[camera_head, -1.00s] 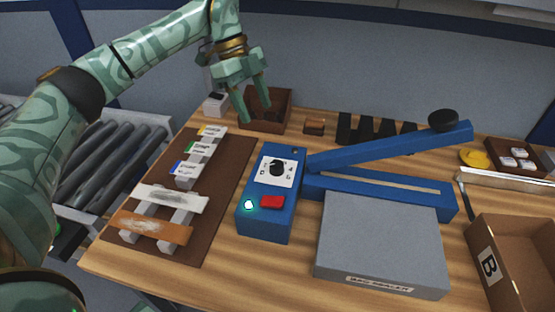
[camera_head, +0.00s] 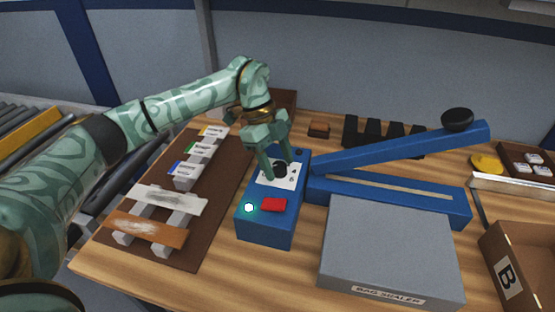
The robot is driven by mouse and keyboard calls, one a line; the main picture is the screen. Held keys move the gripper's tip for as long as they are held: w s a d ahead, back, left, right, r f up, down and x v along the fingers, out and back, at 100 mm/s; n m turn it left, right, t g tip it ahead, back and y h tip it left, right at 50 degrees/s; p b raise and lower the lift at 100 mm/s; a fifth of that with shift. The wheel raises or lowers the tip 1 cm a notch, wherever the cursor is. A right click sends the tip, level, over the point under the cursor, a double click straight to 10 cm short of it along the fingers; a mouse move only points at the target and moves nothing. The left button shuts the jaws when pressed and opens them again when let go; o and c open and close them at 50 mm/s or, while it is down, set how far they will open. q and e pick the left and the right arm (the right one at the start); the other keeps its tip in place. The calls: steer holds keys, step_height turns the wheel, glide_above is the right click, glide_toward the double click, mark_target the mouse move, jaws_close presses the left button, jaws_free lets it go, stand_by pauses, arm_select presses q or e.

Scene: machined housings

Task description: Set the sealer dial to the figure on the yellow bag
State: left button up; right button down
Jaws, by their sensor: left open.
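The blue bag sealer has a control box (camera_head: 268,225) with a black dial (camera_head: 279,169) on a white numbered plate (camera_head: 266,179). The plate is partly covered by my fingers, and the dial's setting cannot be read. My left gripper (camera_head: 277,167) is open, its fingers pointing down at the dial; whether they touch it I cannot tell. A small white packet with a yellow edge (camera_head: 214,131) stands at the back of the rack, behind green-edged (camera_head: 203,147) and blue-edged (camera_head: 187,168) ones. Its figure is too small to read. My right gripper is not in view.
The sealer's raised blue arm (camera_head: 400,155) and grey platform (camera_head: 390,245) lie to the right. A cardboard box marked B (camera_head: 507,275) stands at the right front. A brown mat (camera_head: 222,195) lies left.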

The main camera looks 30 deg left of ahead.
arm_select(q)
steer(key=c, duration=1)
